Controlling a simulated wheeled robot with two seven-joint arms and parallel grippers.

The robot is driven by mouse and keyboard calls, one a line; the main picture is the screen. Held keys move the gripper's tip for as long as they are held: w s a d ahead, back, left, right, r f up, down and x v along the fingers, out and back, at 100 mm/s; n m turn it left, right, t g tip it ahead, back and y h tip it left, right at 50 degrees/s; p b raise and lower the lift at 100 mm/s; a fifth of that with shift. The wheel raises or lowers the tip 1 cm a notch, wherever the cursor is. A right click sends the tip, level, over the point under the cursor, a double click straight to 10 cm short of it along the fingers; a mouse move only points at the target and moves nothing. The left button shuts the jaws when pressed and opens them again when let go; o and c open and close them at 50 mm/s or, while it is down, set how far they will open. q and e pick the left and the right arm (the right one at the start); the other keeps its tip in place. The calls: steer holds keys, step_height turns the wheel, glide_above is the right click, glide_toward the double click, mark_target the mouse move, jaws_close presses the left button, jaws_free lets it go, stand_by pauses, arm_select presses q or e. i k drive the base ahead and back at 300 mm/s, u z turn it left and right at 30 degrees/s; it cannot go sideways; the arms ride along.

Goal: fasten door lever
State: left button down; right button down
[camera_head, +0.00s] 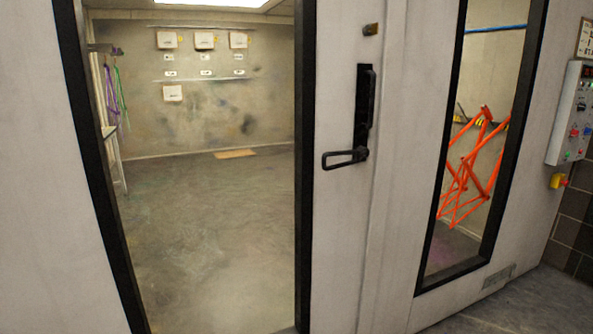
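The black door lever (344,158) sits on the white spraybooth door, right of the large window. It points left, roughly horizontal, from the lower end of a tall black handle plate (363,112). A small brass-coloured fitting (371,29) is above the plate. The white door panel (340,240) around the lever is bare. Neither of my grippers shows in the head view, and nothing touches the lever.
Through the large black-framed window (305,200) I see an open concrete floor (210,230). Through the narrow right window (428,255) an orange bike frame (477,170) hangs. A grey control box (571,113) with buttons is on the wall at far right.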

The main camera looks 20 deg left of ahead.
mark_target(361, 151)
steer(key=k, duration=0.4)
steer(key=u, duration=0.7)
steer(key=i, duration=1.9)
steer(key=z, duration=0.9)
